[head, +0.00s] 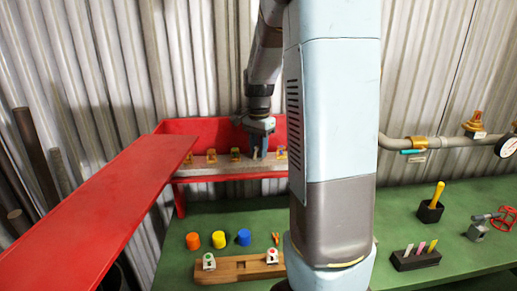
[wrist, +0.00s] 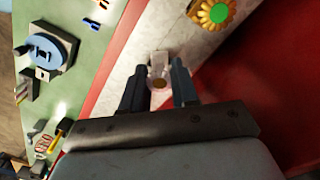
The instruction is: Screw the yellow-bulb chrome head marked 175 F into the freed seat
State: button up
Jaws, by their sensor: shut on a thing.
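My gripper (head: 258,150) is at the pale ledge of the red shelf at the back. In the wrist view its two dark fingers (wrist: 158,72) are shut on a small pale, silvery piece (wrist: 159,60) with a brownish spot at its near end. It is held just over or on the ledge; I cannot tell which. Its bulb colour and any 175 F mark cannot be read. Several brass-coloured heads (head: 235,154) stand along the ledge. I cannot tell which seat is free.
A long red panel (head: 105,200) fills the left side. Orange, yellow and blue caps (head: 219,239) and a wooden block (head: 238,268) with two white pieces stand on the green bench (head: 400,225). A black marker holder (head: 416,259) and a red-handled valve (head: 478,230) are at right.

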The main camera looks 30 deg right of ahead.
grip_shut()
jog(key=m, duration=0.4)
jog(key=shift+m, duration=0.9)
jog(key=m, duration=0.2)
jog(key=shift+m, duration=1.8)
